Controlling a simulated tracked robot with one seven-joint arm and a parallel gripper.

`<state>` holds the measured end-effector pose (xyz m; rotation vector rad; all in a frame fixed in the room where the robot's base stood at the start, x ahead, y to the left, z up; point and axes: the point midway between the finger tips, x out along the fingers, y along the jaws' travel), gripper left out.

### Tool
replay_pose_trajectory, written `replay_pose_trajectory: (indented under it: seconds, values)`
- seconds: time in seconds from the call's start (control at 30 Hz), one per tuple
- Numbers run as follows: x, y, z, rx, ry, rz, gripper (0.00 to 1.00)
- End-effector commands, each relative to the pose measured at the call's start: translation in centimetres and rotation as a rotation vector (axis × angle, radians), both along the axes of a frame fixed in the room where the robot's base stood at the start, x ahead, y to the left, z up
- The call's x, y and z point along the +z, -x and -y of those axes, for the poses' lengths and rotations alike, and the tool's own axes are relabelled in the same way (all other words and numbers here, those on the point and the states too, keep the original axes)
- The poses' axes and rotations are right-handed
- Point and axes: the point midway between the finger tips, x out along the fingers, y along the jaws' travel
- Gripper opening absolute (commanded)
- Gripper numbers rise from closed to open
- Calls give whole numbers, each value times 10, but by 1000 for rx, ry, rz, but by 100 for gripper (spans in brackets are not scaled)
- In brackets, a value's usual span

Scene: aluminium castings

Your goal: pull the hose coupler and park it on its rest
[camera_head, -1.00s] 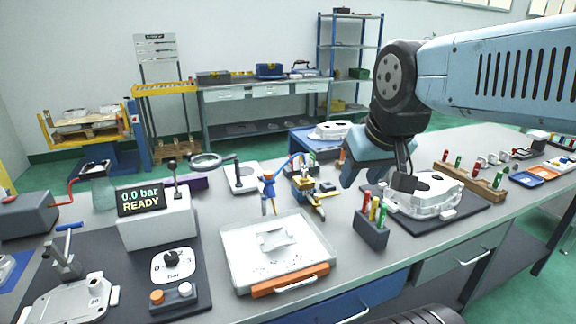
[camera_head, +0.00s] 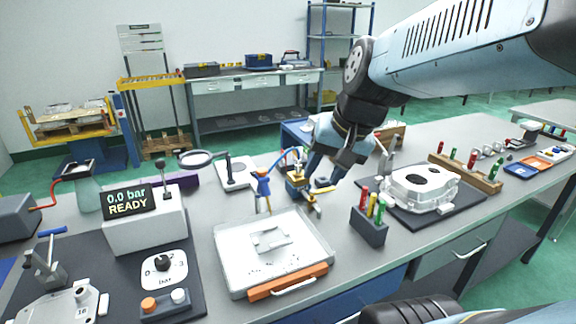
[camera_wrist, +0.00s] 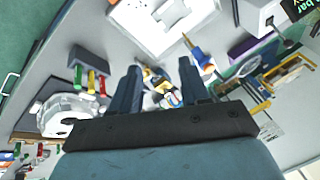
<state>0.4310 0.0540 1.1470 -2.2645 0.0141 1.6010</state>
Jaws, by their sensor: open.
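A small yellow-brass fitting with dark parts (camera_head: 297,187), which looks like the coupler fixture, stands mid-bench behind the white tray. A thin blue hose (camera_head: 280,160) arches beside it toward a blue-and-orange stand (camera_head: 263,186); I cannot tell which part is the rest. My gripper (camera_head: 323,175) points down just right of the fitting, partly overlapping it in the head view. In the wrist view my gripper (camera_wrist: 160,66) is open, and the yellow fitting (camera_wrist: 153,78) shows between its fingers, with nothing held. The blue-and-orange stand (camera_wrist: 203,60) shows right of the fingers.
A white tray with an orange handle (camera_head: 274,250) lies in front. A dark holder with coloured pens (camera_head: 369,226) and a white casting (camera_head: 420,188) on a dark mat stand at right. A pressure box reading 0.0 bar, READY (camera_head: 145,222) stands at left.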

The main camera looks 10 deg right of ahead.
Motion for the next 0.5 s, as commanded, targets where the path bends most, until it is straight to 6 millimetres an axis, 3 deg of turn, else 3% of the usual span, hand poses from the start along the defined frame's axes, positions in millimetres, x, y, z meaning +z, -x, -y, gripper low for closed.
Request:
replay_pose_trajectory:
  seconds: [0.23,0.5]
  values:
    - [-25,-49,-28,-240,-308,-146,46]
    - [-46,-109,-40,-537,-647,-284,46]
